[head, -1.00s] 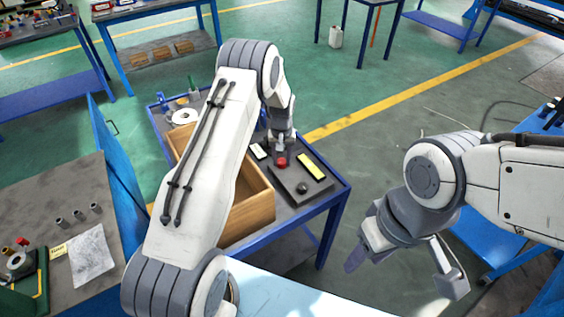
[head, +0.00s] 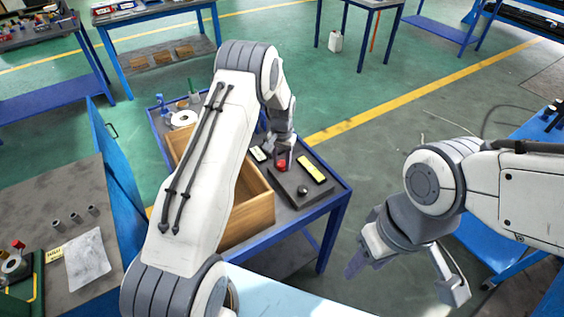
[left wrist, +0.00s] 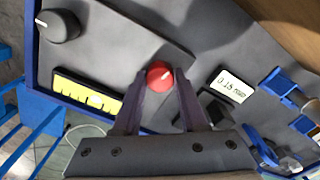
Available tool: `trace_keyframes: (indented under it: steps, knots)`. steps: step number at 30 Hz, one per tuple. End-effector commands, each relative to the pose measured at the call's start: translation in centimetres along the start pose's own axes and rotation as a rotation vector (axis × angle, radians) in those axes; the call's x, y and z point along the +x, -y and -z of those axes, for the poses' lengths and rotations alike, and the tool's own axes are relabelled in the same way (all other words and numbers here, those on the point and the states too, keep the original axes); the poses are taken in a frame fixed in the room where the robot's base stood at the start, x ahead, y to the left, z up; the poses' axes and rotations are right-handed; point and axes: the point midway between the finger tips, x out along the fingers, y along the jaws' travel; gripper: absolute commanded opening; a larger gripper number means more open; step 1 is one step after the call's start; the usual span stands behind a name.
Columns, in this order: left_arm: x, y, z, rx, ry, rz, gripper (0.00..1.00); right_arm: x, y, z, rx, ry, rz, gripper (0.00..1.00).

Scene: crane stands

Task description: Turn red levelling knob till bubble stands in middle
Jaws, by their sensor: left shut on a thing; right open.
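The red levelling knob (head: 282,167) stands on a dark plate (head: 320,191) on the blue-framed cart. My left gripper (left wrist: 160,77) is shut on the red knob (left wrist: 159,72), one finger on each side; a pale mark shows on its top. The yellow bubble vial (head: 312,172) lies beside it on the plate. In the left wrist view the vial (left wrist: 72,88) shows a pale bubble (left wrist: 95,101), seemingly a little right of the vial's middle. My right gripper (head: 408,277) is open and empty, off to the right of the cart.
A black knob (head: 302,190) sits on the same plate, also in the left wrist view (left wrist: 58,25). A small white display (left wrist: 232,85) seems to read 0.18. An open wooden box (head: 250,215) stands left of the plate.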

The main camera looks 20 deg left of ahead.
Motion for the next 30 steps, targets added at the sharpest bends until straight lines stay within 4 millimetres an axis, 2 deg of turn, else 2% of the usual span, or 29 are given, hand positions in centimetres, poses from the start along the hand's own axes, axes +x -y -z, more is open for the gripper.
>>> trace_keyframes:
  steps: [6,7,9,20,23,30]
  knots:
    - [-0.1,0.0,0.0,-0.001,0.0,0.0,0.0,0.0,0.0,0.0,0.0,0.0,0.0,0.5]
    - [-0.1,0.0,0.0,-0.001,0.0,0.0,0.45,0.0,0.0,0.0,0.0,0.0,0.0,0.5]
    - [-0.1,0.0,0.0,-0.001,0.0,0.0,0.72,0.0,0.0,0.0,0.0,0.0,0.0,0.5]
    - [-0.3,0.0,0.0,-0.001,-0.001,0.0,0.72,0.1,0.0,0.0,0.0,0.0,0.0,0.5]
    - [-1.2,0.0,0.1,-0.001,-0.003,0.001,0.72,0.3,0.0,0.0,0.0,0.0,0.0,0.5]
    - [-5.9,0.0,0.1,-0.001,-0.005,0.001,0.72,1.1,-0.1,-0.1,0.0,0.0,0.0,0.5]
